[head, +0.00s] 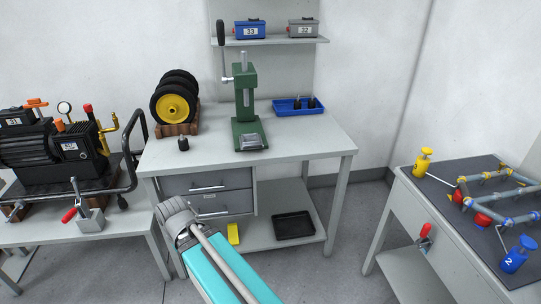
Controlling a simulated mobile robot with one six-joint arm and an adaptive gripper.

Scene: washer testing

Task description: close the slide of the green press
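The green press (244,80) stands upright on the grey workbench (300,148) at the centre of the head view. Its long lever with a black handle (221,33) points upward at the left of its column. A light metal block (250,141) sits at the front of the press base. I cannot tell at this size which part is the slide or how far it is open. My teal arm reaches in from the bottom, well in front of the press, ending in a grey joint. My gripper's fingers do not show.
A small dark part (183,144) and black wheels (175,103) on a wooden stand are left of the press. A blue tray (299,108) is right of it. A pump (55,150) fills the left table; a pipe rig (490,195) is at right. The bench's right front is clear.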

